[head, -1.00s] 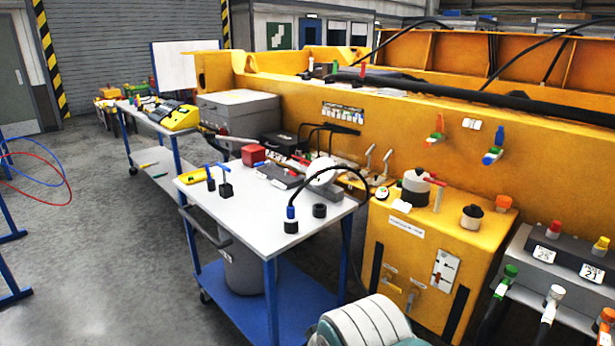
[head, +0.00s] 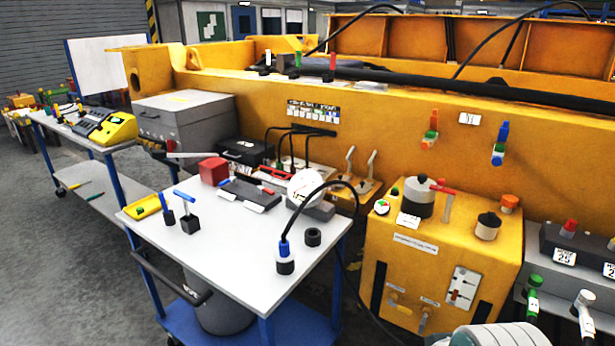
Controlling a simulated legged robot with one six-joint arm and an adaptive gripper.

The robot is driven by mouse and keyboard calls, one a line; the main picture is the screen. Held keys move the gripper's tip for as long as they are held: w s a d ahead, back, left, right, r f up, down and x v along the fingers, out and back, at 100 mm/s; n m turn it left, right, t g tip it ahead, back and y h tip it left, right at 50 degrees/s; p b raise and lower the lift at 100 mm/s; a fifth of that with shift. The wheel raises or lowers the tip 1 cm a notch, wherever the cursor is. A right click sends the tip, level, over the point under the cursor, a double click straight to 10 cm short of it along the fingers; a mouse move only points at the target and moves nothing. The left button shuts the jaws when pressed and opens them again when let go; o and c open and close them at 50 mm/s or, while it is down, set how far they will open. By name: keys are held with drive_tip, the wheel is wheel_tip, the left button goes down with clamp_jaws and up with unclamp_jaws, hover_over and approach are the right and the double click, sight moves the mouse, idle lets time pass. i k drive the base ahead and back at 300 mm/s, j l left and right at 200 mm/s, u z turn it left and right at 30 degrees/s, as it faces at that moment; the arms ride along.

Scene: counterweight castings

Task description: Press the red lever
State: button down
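A red lever (head: 438,188) with a flat arm shows on top of the yellow cabinet (head: 403,260), beside a grey round pot-like fitting (head: 419,198). A pale upright post stands right under or behind the lever; I cannot tell if they are joined. Another red-ended handle (head: 171,147) with a pale bar shows near the grey case at the left. My gripper is not in view, and nothing in view touches either red handle.
A white-topped blue cart (head: 215,260) stands left of the cabinet, with a black cable looping over its right edge. A pale rounded body (head: 490,337) is cut off at the bottom right. Grey floor (head: 80,290) is open at the left.

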sight(260, 187)
drive_tip(key=i+j, duration=0.2)
drive_tip(key=j, duration=0.15)
drive_tip(key=i+j+z, duration=0.1)
drive_tip(key=j, duration=0.25)
drive_tip(key=i+j+z, duration=0.1)
drive_tip(key=i+j, duration=0.35)
drive_tip(key=j, duration=0.35)
drive_tip(key=i+j+z, duration=0.1)
drive_tip(key=j, duration=0.3)
drive_tip(key=i+j, duration=0.25)
drive_tip(key=j, duration=0.15)
drive_tip(key=z, duration=0.05)
